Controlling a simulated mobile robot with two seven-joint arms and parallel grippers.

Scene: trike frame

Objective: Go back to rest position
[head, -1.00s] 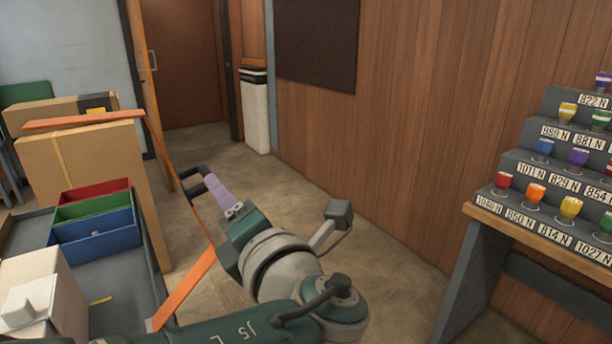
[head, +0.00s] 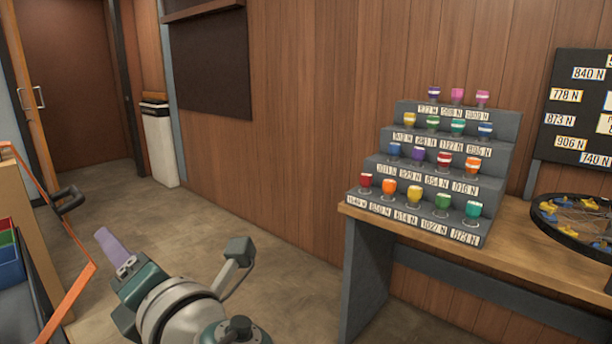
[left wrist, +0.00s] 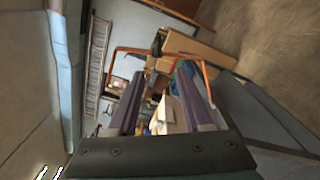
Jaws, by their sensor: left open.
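My left gripper (head: 110,243) has purple fingers and points away over the floor at the lower left of the head view. In the left wrist view, its two fingers (left wrist: 160,78) are spread apart with nothing held between them. The orange trike frame (head: 78,285) is cut off at the left edge of the head view, with a black grip (head: 68,200) to the left of my gripper and apart from it. An orange tube (left wrist: 150,50) of it shows beyond the fingers in the left wrist view. My right gripper is in neither view.
A wooden bench (head: 400,232) at right carries a grey stepped rack (head: 500,130) of several coloured, labelled cups and a spoked wheel (head: 575,240). A white bin (head: 160,150) stands by the door. Red, green and blue bins (head: 10,265) are at far left. The middle floor is clear.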

